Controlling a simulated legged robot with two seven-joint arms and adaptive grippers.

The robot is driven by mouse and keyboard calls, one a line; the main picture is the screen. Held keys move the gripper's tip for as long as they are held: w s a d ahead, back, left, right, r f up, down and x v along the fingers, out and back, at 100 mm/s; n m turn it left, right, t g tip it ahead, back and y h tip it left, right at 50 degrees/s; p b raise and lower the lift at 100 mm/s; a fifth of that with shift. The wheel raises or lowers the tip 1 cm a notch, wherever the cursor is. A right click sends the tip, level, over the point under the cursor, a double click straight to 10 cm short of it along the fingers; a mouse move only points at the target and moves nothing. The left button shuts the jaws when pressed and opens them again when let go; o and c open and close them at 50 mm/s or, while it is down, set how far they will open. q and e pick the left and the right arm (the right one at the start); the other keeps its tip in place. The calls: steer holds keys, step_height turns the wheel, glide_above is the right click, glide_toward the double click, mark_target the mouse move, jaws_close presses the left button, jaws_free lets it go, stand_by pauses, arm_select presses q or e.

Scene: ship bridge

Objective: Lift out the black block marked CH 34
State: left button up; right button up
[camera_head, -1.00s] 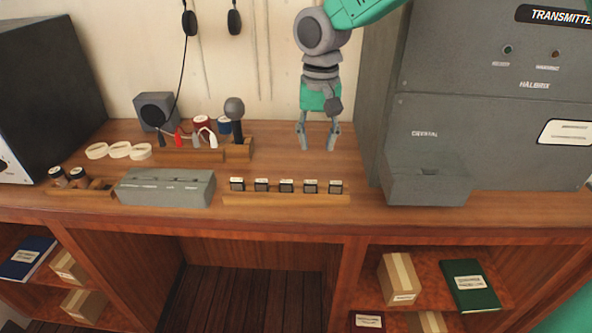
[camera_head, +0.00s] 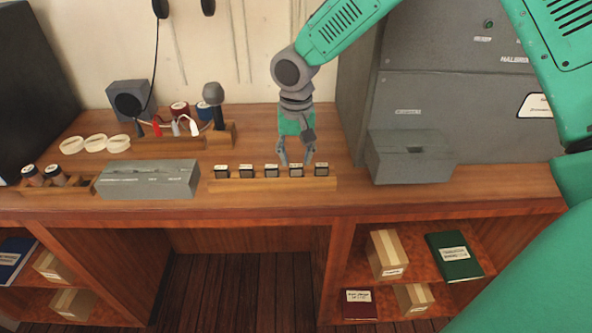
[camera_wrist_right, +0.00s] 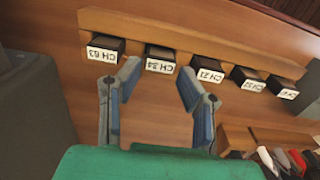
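The black block marked CH 34 (camera_wrist_right: 161,52) stands in a wooden rack, its white label upside down in the right wrist view. In the head view it is the second block from the right (camera_head: 296,171). My right gripper (camera_head: 295,160) is open and empty, just behind and above this block. In the right wrist view its two fingers (camera_wrist_right: 158,82) are spread, one to each side of the block's line, with the block a little beyond the tips. My left gripper is not in view.
Other labelled blocks stand in the same rack (camera_head: 245,184), CH 63 (camera_wrist_right: 103,47) and CH 21 (camera_wrist_right: 207,70) beside CH 34. A grey slotted box (camera_head: 150,180) lies left of the rack. A grey crystal housing (camera_head: 412,160) stands to the right.

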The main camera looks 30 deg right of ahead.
steer(key=f, duration=0.3)
steer(key=shift+w, duration=0.2)
steer(key=shift+r, duration=0.1)
steer(key=shift+s+d, duration=0.1)
steer(key=shift+d, duration=0.05)
steer(key=c, duration=0.5)
step_height(320, 180, up, 10)
steer(key=shift+r, duration=0.1)
